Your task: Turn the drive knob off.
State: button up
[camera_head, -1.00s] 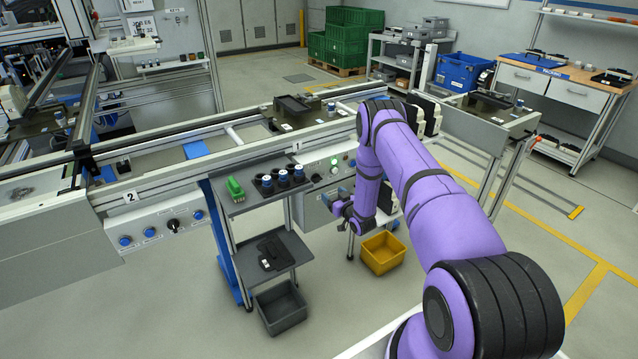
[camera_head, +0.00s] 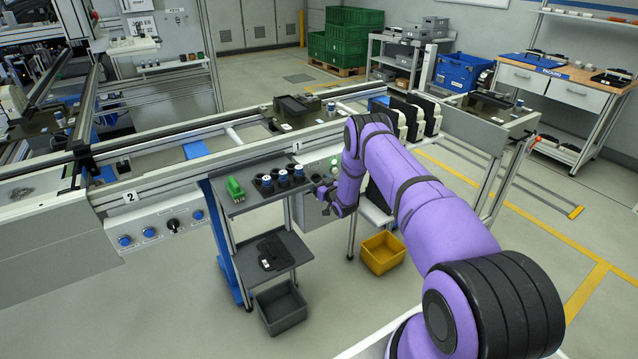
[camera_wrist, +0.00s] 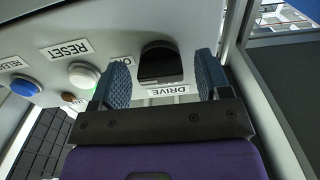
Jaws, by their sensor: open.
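The black drive knob (camera_wrist: 160,62) shows in the wrist view on a light grey panel (camera_wrist: 115,25), with a "DRIVE" label (camera_wrist: 168,91) beside it. My gripper (camera_wrist: 162,80) is open, with one blue textured finger to each side of the knob. Whether the fingertips touch the knob cannot be told. An "ON" label shows partly, left of the knob, half hidden by the left finger. In the head view my gripper (camera_head: 325,192) is at the front of the station 1 panel, and my arm hides part of that panel. The knob's pointer direction is not clear.
A white button (camera_wrist: 83,75) labelled RESET and a blue button (camera_wrist: 25,87) sit left of the knob. A shelf stand (camera_head: 262,205) with dark cups and a green part stands left of my gripper. A yellow bin (camera_head: 382,254) is on the floor below.

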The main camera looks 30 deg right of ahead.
jog(key=shift+c, duration=0.2)
jog(key=c, duration=0.9)
jog(key=shift+n, duration=0.3)
jog(key=n, duration=1.2)
jog(key=shift+a+n, duration=0.1)
jog(key=shift+n, duration=2.5)
